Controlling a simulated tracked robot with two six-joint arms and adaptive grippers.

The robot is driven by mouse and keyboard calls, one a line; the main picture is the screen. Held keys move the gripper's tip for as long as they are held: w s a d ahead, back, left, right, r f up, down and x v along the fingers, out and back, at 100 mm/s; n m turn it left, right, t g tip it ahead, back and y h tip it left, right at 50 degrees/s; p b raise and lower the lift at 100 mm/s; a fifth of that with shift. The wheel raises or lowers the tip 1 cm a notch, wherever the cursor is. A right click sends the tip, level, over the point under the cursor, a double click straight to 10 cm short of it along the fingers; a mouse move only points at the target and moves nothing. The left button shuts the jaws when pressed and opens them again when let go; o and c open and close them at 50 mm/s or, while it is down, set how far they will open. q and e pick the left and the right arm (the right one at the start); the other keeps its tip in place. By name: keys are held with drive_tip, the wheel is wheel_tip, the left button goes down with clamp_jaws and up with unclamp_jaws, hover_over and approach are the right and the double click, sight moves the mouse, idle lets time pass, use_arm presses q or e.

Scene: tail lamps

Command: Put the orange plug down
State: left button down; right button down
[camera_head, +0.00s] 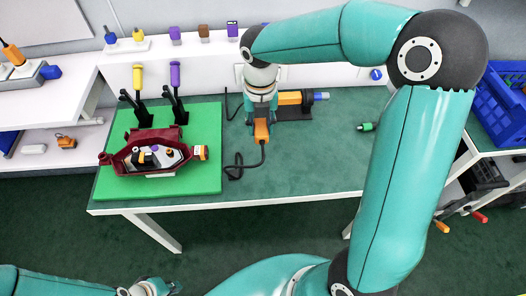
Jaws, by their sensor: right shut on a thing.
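The orange plug (262,131) is in my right gripper (261,114), over the middle of the green table (310,170). The gripper points down and is shut on the plug's upper part. A black cable runs from the plug down to a coil on the tabletop. I cannot tell whether the plug touches the table. My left gripper (165,288) is low at the bottom left edge, away from the table and partly cut off. Its fingers are too unclear to tell open from shut.
A dark red lamp housing (116,160) lies on a bright green mat (205,170) at left. Behind it are black stands with a yellow and a purple handle (175,77). An orange and blue tool (290,98) lies behind the plug. A green item (366,127) lies at right; tabletop between is clear.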

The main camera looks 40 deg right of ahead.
sight(261, 159)
wheel_tip(261, 159, down, 12)
drive_tip(key=shift+f+b, duration=0.25)
drive_tip(key=shift+b, duration=0.2)
drive_tip(key=shift+f, duration=0.1)
drive_tip(key=c, duration=0.8)
unclamp_jaws()
drive_tip(key=shift+o, duration=0.2)
wheel_tip(261, 159, up, 12)
drive_tip(key=shift+r+p, duration=0.15)
drive_tip(key=shift+p, duration=0.4)
